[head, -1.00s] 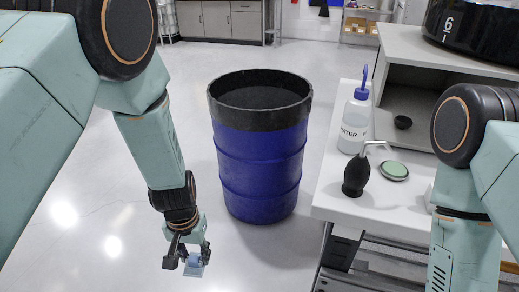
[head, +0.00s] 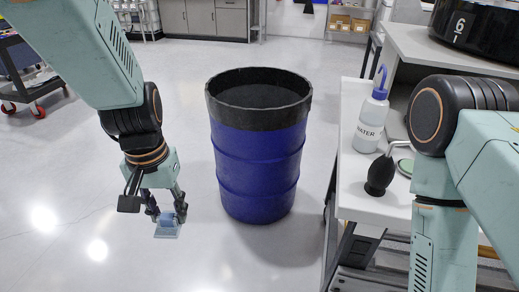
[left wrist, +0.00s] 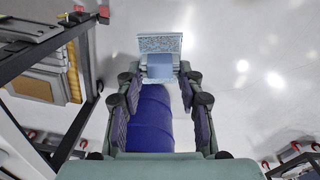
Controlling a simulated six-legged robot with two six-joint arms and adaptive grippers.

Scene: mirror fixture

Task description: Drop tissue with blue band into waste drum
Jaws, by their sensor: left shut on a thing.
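The waste drum (head: 258,170) is blue with a wide black rim and an open top, upright on the floor. My left gripper (head: 166,212) is left of the drum in the head view, below rim height in the picture and apart from it. It is shut on a small pale blue tissue (head: 167,229). In the left wrist view the speckled tissue (left wrist: 160,44) with its plain blue band (left wrist: 160,67) sticks out past the fingertips (left wrist: 160,76). The drum's blue side (left wrist: 151,122) shows between the fingers. My right gripper is out of view; only its arm shows.
A white bench (head: 358,187) stands right of the drum, with a wash bottle (head: 371,115) and a black blower bulb (head: 380,175) on it. A dark cart (head: 32,75) is at the far left. Open floor lies around the drum's left and front.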

